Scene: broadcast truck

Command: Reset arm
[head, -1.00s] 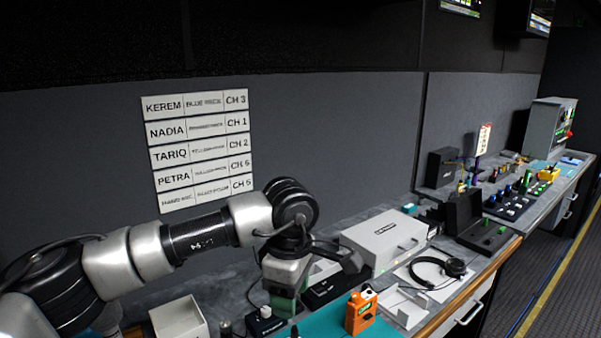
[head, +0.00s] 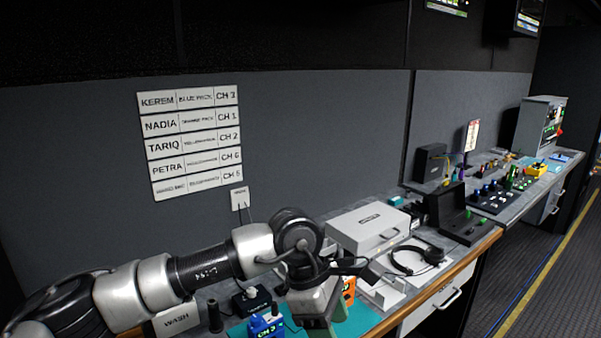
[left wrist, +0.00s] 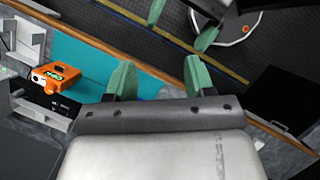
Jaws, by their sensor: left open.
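My left arm comes in from the left in the head view. The right arm does not show in the head view.
An orange pack (head: 349,291) and a blue pack (head: 266,326) are on the teal mat (head: 357,320), close to the left wrist. Headphones (head: 420,260), a white case (head: 368,228) and a WASH bin (head: 176,320) are nearby. The floor (head: 540,235) beyond the counter is clear.

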